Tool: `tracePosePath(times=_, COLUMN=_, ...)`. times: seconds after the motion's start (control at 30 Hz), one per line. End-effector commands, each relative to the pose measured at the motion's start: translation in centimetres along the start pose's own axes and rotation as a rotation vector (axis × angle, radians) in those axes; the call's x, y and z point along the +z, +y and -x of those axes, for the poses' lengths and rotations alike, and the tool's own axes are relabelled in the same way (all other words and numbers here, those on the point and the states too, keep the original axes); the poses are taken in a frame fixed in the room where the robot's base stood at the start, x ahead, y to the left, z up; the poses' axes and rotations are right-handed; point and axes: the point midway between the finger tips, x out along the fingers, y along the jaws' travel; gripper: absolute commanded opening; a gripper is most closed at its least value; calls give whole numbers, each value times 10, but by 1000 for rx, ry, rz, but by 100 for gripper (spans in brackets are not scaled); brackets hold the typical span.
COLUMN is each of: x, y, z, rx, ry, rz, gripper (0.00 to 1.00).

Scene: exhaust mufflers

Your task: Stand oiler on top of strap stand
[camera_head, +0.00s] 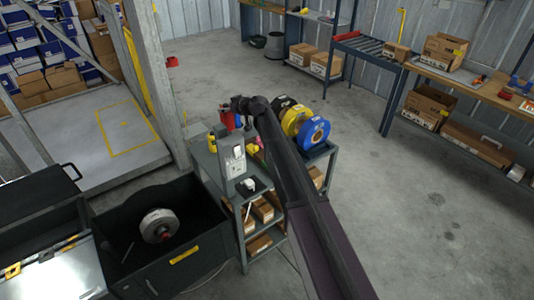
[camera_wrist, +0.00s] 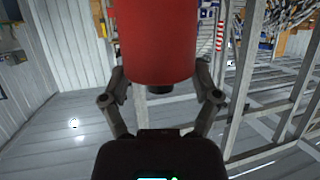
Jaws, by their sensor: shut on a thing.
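The oiler looks like a red cylinder in my gripper, filling the top middle of the wrist view (camera_wrist: 160,40). A dark part shows beneath it. In the head view the red oiler (camera_head: 227,120) is small and partly hidden, above the back left of a grey cart. My gripper (camera_wrist: 163,85) is shut on it, one finger on each side. What I take for the strap stand holds black, yellow and blue rolls (camera_head: 314,133) at the cart's right side. My arm hides part of it, and its frame and top are hard to make out. The oiler is left of these rolls.
The grey cart (camera_head: 232,215) bears a light grey box (camera_head: 235,162) and small cartons on its shelves. A black bin (camera_head: 205,245) with a metal reel stands at its left. A post (camera_head: 155,75) rises behind the bin. Open floor (camera_head: 400,230) lies to the right.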

Motion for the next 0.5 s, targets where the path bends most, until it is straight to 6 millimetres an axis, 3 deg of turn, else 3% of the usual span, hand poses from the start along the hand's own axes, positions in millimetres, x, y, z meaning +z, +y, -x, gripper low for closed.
tracePosePath(times=0.03, x=16, y=0, z=-7, rx=0, ry=0, rz=0, gripper=18)
tracePosePath(times=0.5, x=90, y=-1, z=-37, rx=-1, ry=0, rz=0, gripper=18)
